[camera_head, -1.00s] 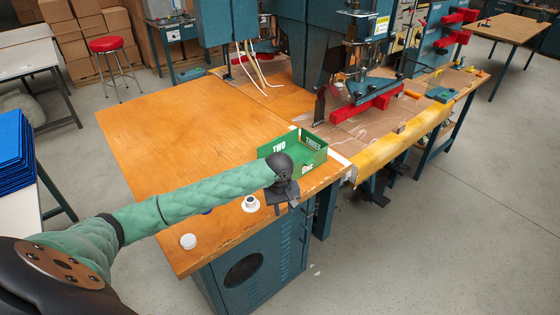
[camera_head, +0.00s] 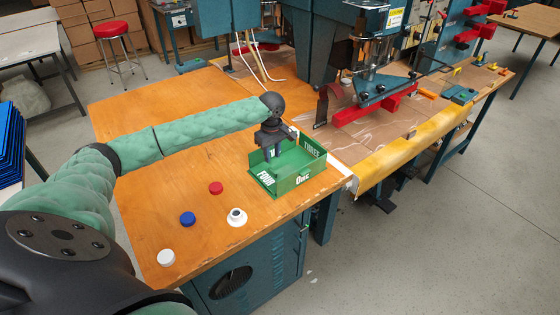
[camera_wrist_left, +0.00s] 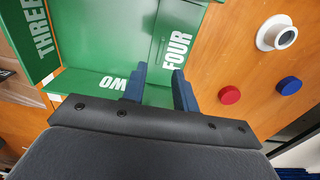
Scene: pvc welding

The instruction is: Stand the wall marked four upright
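The green box (camera_head: 288,164) stands near the table's front right corner. The wall marked one (camera_head: 303,181) faces the front. My left gripper (camera_head: 270,155) is over the box's left part, fingers apart and pointing down. Contact with wall four is unclear. My right gripper is not in view.
A white flanged fitting (camera_head: 237,216), red cap (camera_head: 216,187), blue cap (camera_head: 188,218) and white cap (camera_head: 166,257) lie left of the box. The welding machine (camera_head: 372,70) stands behind to the right. The table's (camera_head: 150,110) left and back are clear.

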